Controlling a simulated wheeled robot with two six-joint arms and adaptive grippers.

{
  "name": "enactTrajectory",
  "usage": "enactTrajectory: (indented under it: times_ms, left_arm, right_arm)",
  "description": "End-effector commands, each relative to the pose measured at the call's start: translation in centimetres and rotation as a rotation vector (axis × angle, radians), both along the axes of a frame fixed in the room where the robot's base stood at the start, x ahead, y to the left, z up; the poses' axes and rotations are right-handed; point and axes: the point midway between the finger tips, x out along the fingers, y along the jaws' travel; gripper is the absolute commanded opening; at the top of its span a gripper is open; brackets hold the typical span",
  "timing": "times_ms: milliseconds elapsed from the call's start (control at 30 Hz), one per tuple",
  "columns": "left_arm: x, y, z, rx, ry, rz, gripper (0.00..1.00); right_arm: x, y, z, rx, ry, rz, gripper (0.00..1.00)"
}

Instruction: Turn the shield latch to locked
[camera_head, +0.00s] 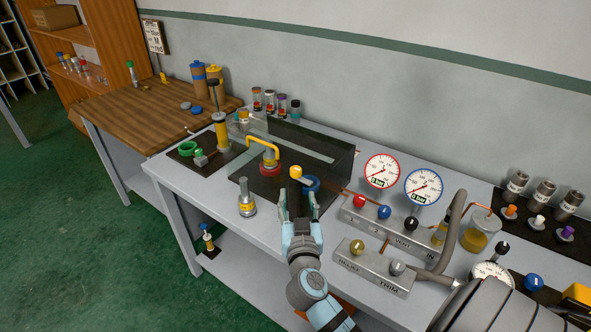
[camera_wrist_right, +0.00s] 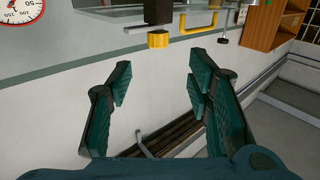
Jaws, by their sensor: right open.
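The shield (camera_head: 335,150) is a clear, dark-tinted cover on the grey bench, over a dark base. A small yellow knob (camera_head: 295,172), which looks like the shield latch, sits at its front edge. In the right wrist view the yellow knob (camera_wrist_right: 158,41) shows at top centre below a dark block. My right gripper (camera_head: 299,196) is open and empty in front of the knob, one finger to each side of its line. In the wrist view the open gripper (camera_wrist_right: 158,85) has the knob beyond its fingertips, apart from them. My left gripper is not in view.
A yellow-and-grey fitting (camera_head: 246,205) stands left of my gripper. A valve block (camera_head: 380,222) and gauges (camera_head: 423,187) are to the right.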

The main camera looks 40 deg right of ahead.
Motion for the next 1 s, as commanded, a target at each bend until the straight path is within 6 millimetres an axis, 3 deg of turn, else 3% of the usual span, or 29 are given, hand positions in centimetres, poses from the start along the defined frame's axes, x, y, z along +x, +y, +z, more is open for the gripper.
enactTrajectory:
  times_ms: [200,433,600,867,1000]
  left_arm:
    - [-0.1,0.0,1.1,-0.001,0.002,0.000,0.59]
    - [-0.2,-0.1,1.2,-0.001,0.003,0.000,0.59]
    - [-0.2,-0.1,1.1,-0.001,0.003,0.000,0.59]
    - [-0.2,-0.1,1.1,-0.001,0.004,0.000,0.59]
    - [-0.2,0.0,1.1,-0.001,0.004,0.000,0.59]
  right_arm:
    - [4.9,-3.5,0.4,-0.003,0.002,-0.004,0.46]
    - [8.8,-6.2,0.1,-0.001,0.003,-0.003,0.46]
    - [9.9,-7.0,0.0,0.001,0.004,-0.004,0.46]
    - [10.0,-7.1,0.0,0.001,0.004,-0.003,0.46]
    - [10.0,-7.1,0.0,0.001,0.004,-0.003,0.24]
